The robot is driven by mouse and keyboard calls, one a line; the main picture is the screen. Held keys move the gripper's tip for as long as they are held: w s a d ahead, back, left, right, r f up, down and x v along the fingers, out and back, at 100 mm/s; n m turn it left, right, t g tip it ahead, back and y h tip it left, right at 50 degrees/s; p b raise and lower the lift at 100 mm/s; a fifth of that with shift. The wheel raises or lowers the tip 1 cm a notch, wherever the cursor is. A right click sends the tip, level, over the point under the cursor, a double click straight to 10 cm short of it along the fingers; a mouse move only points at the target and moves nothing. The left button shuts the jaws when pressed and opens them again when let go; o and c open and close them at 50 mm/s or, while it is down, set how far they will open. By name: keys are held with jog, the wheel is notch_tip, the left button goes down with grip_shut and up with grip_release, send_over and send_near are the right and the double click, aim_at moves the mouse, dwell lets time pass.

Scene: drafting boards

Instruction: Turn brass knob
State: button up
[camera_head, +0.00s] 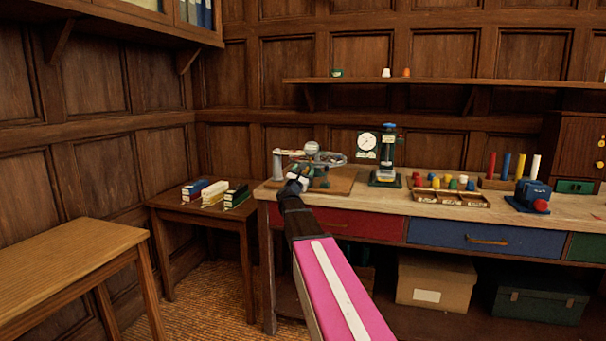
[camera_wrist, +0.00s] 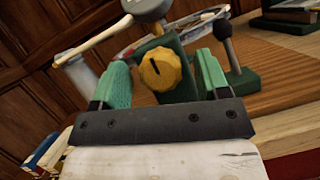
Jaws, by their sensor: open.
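The brass knob (camera_wrist: 160,68) is a ridged yellow dial with a dark line on its face. In the wrist view it sits on a dark green mount, in the space between the two green fingers of my gripper (camera_wrist: 160,84). The fingers are spread wide, with a gap on each side of the knob. I cannot tell how far past the knob the fingertips reach. In the head view my gripper (camera_head: 298,176) is at the device on the wooden board (camera_head: 343,181), at the left end of the bench. The knob is hidden there behind my gripper and arm.
A gauge stand (camera_head: 384,158) stands right of the device. Farther right are a tray of coloured pegs (camera_head: 450,199) and a blue box with a red knob (camera_head: 532,195). A side table (camera_head: 190,207) with small boxes stands at left. A shelf (camera_head: 440,81) runs above.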

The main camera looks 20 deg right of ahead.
jog(key=c, duration=0.9)
jog(key=shift+c, duration=0.2)
jog(key=shift+n, duration=0.3)
jog(key=n+y, duration=0.3)
jog(key=n, duration=0.4)
jog(key=n+t+y, duration=0.1)
jog(key=n+y, duration=0.2)
jog(key=n, duration=0.5)
jog(key=n+y, duration=0.4)
jog(key=n, duration=0.3)
jog(key=shift+s+d+t, duration=0.2)
jog(key=shift+t, duration=0.2)
jog(key=shift+r+n+g, duration=0.1)
jog(key=shift+n+g, duration=0.2)
jog(key=shift+n, duration=0.7)
jog(key=shift+n+g+y, duration=0.3)
jog(key=shift+n+y, duration=0.2)
jog(key=shift+n, duration=0.5)
